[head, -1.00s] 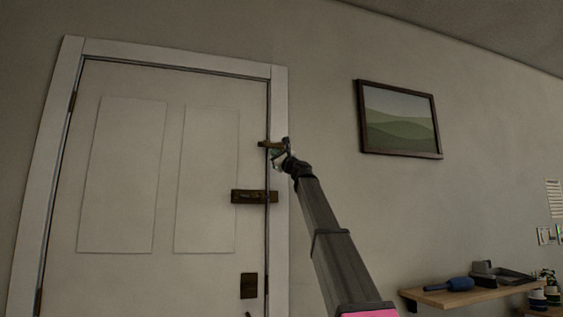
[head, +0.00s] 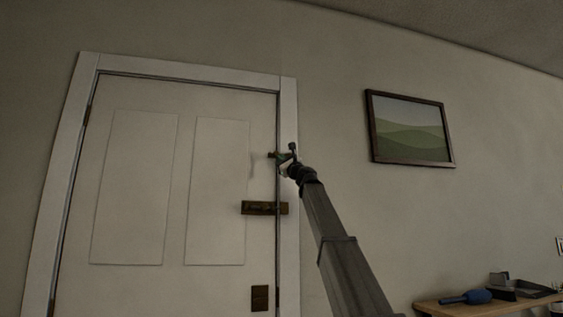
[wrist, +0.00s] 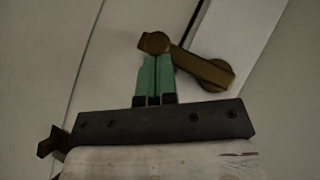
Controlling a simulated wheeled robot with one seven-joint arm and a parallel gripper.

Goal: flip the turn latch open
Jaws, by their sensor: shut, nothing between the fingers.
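The brass turn latch (wrist: 186,60) shows in the wrist view as a bar with a round knob on its left end and a round base on its right end. The bar slants across the gap between door and frame, with the base on the frame. My gripper (wrist: 154,60) is shut and empty, its green fingertips just below the knob. I cannot tell whether they touch it. In the head view the latch (head: 272,155) is small at the door's right edge, partly hidden by my gripper (head: 284,159).
A dark brass bolt-like fitting (head: 262,208) crosses the door edge below the latch, with a dark plate (head: 260,298) lower down. A framed picture (head: 411,129) hangs to the right. A wooden shelf (head: 440,307) with a blue-handled tool (head: 467,297) is at lower right.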

